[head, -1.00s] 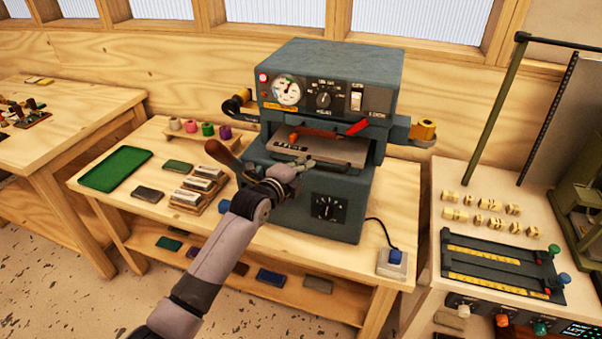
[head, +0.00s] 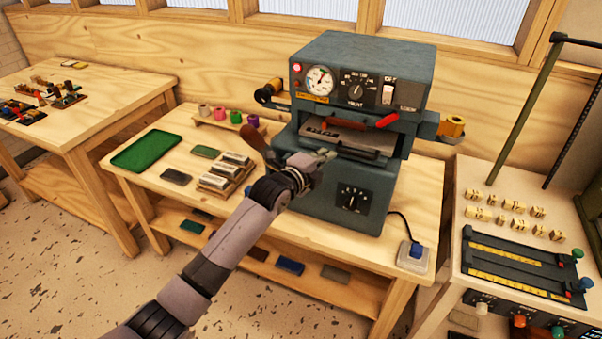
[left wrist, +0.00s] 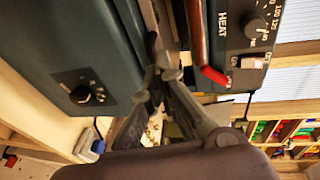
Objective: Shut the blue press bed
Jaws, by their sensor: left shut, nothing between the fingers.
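The blue-grey press (head: 365,75) stands on the wooden bench, with a slot across its middle. Its bed (head: 345,138) shows as a grey plate in that slot, with dark lettering on it. My left gripper (head: 326,155) is shut and empty at the front of the slot, close to the bed's front edge; I cannot tell whether it touches. In the left wrist view the shut fingertips (left wrist: 160,66) lie between the press's lower body (left wrist: 75,65) and its upper panel (left wrist: 240,35). My right gripper is not in view.
A lever with a brown grip (head: 252,140) stands at the press's left. A green tray (head: 148,150) and a wooden type holder (head: 226,175) lie left on the bench. A blue switch (head: 415,250) sits at its right front corner. A second bench (head: 70,100) stands left.

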